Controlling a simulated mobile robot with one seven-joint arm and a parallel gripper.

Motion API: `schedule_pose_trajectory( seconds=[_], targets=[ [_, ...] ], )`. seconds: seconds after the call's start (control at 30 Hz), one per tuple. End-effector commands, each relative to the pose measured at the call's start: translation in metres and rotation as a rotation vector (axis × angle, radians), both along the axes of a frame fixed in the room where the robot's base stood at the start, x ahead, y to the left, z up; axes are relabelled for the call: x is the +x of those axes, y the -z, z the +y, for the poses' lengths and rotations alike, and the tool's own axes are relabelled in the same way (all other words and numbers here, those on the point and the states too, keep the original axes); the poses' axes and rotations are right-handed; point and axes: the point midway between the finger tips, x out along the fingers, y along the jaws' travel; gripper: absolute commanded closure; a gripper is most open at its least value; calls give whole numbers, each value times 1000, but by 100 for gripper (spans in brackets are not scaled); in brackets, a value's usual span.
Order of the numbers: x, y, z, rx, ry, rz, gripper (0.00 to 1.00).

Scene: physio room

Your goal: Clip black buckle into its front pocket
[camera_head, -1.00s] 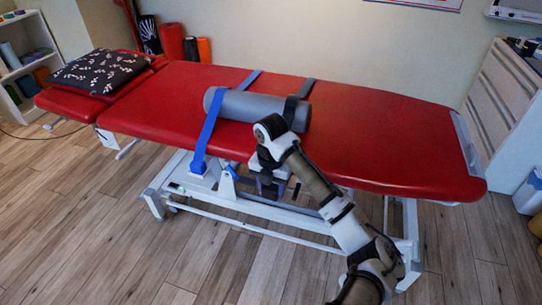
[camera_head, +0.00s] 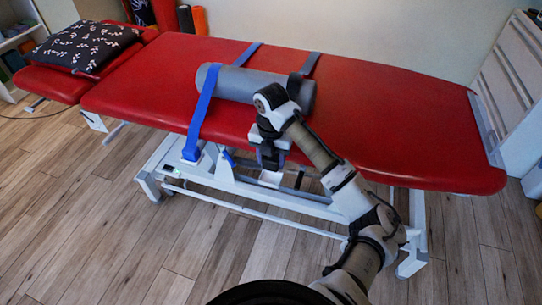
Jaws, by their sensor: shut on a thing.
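My gripper (camera_head: 270,162) points down at the near edge of the red treatment table (camera_head: 400,125). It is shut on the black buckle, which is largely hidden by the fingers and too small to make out. The dark strap (camera_head: 311,64) crosses the table and the grey bolster (camera_head: 235,82), then passes out of sight behind my wrist. A small white pocket (camera_head: 271,178) shows just below the fingertips on the table's front side. I cannot tell whether the buckle touches it.
The white table frame (camera_head: 250,217) stands below. A patterned pillow (camera_head: 82,46) lies at the left end. The wooden floor in front is clear.

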Motion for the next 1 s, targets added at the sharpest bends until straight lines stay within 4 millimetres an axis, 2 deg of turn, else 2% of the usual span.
schedule_pose_trajectory(
  seconds=[0.1, 0.5, 1.0],
  targets=[
    [0, 17, 0, -1, 1, 0, 78],
    [0, 53, 0, 0, 1, 0, 78],
    [0, 59, 0, -1, 0, 0, 78]
  ],
)
